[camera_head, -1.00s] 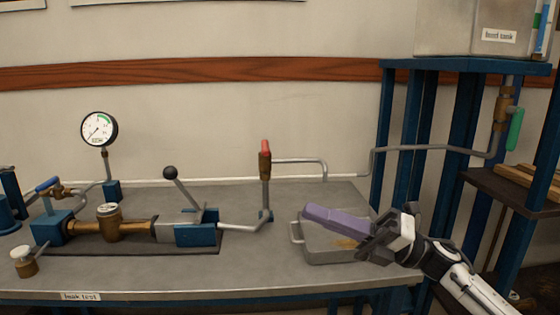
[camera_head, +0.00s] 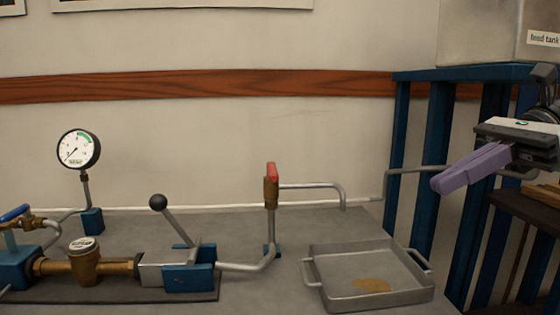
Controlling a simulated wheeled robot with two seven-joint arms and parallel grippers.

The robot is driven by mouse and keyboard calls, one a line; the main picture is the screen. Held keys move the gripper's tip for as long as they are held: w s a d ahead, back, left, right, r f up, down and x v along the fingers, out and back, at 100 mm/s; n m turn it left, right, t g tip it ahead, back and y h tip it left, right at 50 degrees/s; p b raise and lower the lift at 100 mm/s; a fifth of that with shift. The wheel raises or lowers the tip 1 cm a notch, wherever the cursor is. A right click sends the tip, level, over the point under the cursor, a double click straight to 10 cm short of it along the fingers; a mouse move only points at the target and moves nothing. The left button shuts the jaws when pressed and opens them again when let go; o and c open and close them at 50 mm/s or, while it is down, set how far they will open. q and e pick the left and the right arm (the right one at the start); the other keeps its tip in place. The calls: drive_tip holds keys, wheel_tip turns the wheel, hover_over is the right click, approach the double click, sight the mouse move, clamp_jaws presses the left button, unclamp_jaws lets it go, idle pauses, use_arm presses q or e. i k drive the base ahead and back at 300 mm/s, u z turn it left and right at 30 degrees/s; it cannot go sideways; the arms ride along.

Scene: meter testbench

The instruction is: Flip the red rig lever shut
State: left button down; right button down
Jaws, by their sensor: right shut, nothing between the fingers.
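The red rig lever (camera_head: 272,173) stands upright on top of a brass valve (camera_head: 270,192) on a vertical pipe, right of the middle of the bench. Its handle is in line with the pipe. My right gripper (camera_head: 440,187) is at the right, raised in front of the blue rack. Its purple fingers are together and empty, pointing left, well apart from the lever. My left gripper is not in view.
A metal tray (camera_head: 320,290) with a brownish stain lies on the bench below my right gripper. A black-knobbed lever (camera_head: 158,203), a meter (camera_head: 84,262) and a pressure gauge (camera_head: 78,149) stand at the left. The blue rack (camera_head: 438,150) borders the bench on the right.

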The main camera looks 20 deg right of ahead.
sight(271, 170)
drive_tip(key=i, duration=1.05)
